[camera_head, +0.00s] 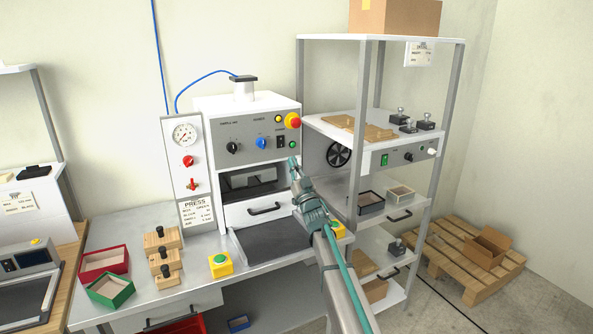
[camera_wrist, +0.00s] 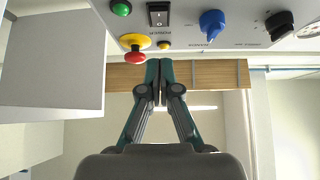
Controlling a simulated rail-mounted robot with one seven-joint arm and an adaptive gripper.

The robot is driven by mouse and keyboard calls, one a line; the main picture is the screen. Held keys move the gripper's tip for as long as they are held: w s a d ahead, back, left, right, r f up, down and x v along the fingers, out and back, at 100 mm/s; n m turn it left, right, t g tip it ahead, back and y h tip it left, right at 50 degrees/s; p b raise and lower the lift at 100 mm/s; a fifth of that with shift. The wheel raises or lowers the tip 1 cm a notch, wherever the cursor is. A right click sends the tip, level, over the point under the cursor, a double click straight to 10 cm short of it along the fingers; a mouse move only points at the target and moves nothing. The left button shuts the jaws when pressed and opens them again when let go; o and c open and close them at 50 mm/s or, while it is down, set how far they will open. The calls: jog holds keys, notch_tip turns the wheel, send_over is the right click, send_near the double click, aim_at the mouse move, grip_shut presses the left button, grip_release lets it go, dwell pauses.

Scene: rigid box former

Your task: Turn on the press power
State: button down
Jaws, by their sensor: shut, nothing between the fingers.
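The press (camera_head: 247,150) is a white machine with a grey control panel on the workbench. Its black power rocker switch (camera_head: 281,142) sits between the blue knob and the green button; the wrist view shows this switch (camera_wrist: 158,15) large and upside down, near the top edge. My gripper (camera_head: 293,161) is shut and empty, just in front of the press, below the panel's right part. In the wrist view its closed fingertips (camera_wrist: 159,66) point toward the panel, apart from the switch. I cannot tell the switch's on or off position.
A red emergency stop (camera_wrist: 134,49) and a green button (camera_wrist: 121,8) are close to the switch, with a blue knob (camera_wrist: 213,23) on its other side. A shelf rack (camera_head: 450,90) stands right of the press. A yellow-boxed green button (camera_head: 221,264) sits on the bench.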

aim_at(281, 143)
jog(key=w+a+p, duration=0.1)
jog(key=w, duration=0.1)
jog(key=w+a+r, duration=0.1)
jog(key=w, duration=0.1)
jog(key=w+a+r+p, duration=0.1)
jog(key=shift+w+a+r+p, duration=0.2)
jog(key=shift+w+r+p, duration=0.05)
jog(key=shift+w+p, duration=0.15)
jog(key=shift+w+a+f, duration=0.15)
jog(key=shift+w+a, duration=0.05)
jog(key=shift+w, duration=0.05)
jog(key=shift+f+b, duration=0.2)
jog(key=shift+b, duration=0.35)
